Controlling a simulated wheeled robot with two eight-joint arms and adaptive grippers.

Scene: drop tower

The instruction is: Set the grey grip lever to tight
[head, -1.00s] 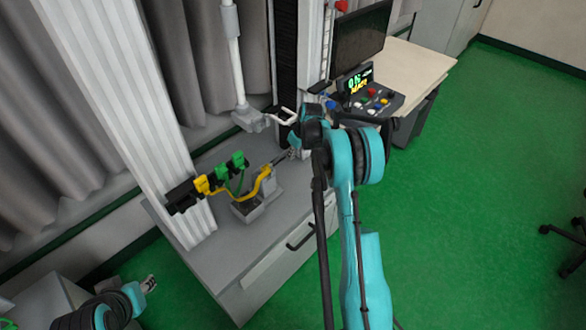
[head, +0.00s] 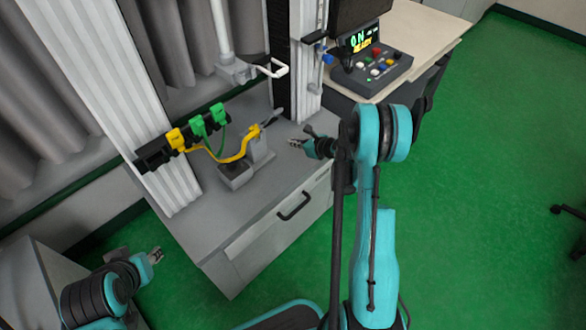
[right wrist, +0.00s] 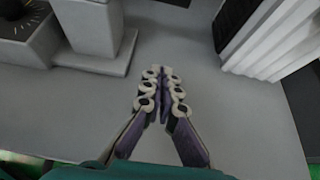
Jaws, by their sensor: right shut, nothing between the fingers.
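The grey grip lever (head: 273,117) shows in the head view as a slim bar at the top of a small grey stand (head: 259,147), slanting up to the right. Its tight and loose marks cannot be read. My right gripper (head: 292,143) is shut and empty, apart from the lever, to its lower right. In the right wrist view its fingers (right wrist: 162,74) meet above bare grey bench top, and a grey post (right wrist: 94,27) stands to their left. The lever cannot be made out there. My left gripper (head: 156,254) is far off at lower left, its fingers too small to judge.
A yellow cable (head: 231,159) runs from the black strip (head: 157,155) to the stand. A white handle (head: 272,69) juts out above the lever. A button console (head: 377,68) stands at upper right. The bench top (head: 222,214) is clear in front.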

